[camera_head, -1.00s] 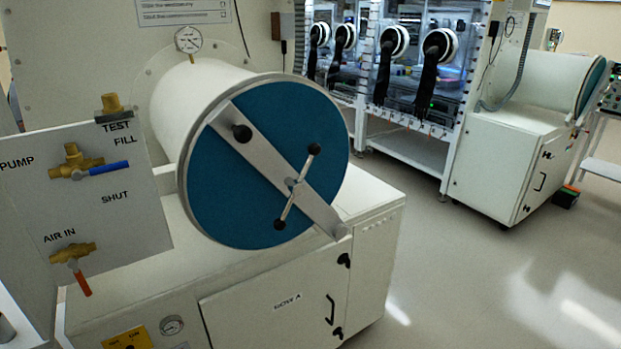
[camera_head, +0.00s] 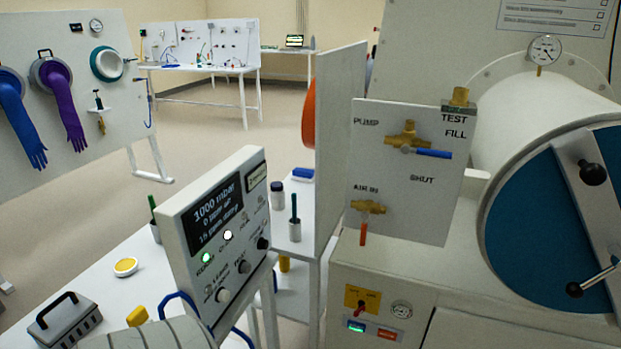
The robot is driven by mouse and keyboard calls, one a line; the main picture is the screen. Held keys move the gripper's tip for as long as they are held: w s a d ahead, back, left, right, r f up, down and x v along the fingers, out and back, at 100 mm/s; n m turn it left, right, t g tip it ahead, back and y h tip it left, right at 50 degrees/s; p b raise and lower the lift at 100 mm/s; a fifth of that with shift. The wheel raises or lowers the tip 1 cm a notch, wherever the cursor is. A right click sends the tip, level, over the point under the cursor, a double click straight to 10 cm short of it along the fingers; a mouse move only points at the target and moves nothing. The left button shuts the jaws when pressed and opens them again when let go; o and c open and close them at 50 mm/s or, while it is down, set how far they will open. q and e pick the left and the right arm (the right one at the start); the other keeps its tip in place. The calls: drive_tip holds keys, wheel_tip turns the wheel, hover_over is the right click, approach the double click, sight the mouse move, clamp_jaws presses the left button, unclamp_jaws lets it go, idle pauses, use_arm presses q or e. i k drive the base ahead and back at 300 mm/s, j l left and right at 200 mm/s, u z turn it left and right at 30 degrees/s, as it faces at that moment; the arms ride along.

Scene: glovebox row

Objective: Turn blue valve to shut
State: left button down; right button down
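The blue valve handle (camera_head: 432,153) is on a brass valve (camera_head: 405,138) beside the PUMP label on a pale upright panel (camera_head: 400,225). The handle lies nearly level and points right, below the FILL label. The SHUT label (camera_head: 422,179) is printed lower on the same panel. A second brass valve (camera_head: 368,206), labelled AIR IN, has a red handle (camera_head: 363,234) pointing down. Neither gripper is in view.
A grey control box (camera_head: 225,230) with a lit display stands in front, left of the panel. A white antechamber with a blue door (camera_head: 540,220) is at the right. A white table (camera_head: 95,275) holds small items. Open floor (camera_head: 215,130) lies behind.

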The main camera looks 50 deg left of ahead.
sight(406, 149)
drive_tip(key=u, duration=1.75)
drive_tip(key=k+l+u, duration=0.2)
drive_tip(key=l+u, duration=0.2)
drive_tip(key=k+l+u, duration=0.4)
drive_tip(key=i+l, duration=0.05)
drive_tip(key=i, duration=0.05)
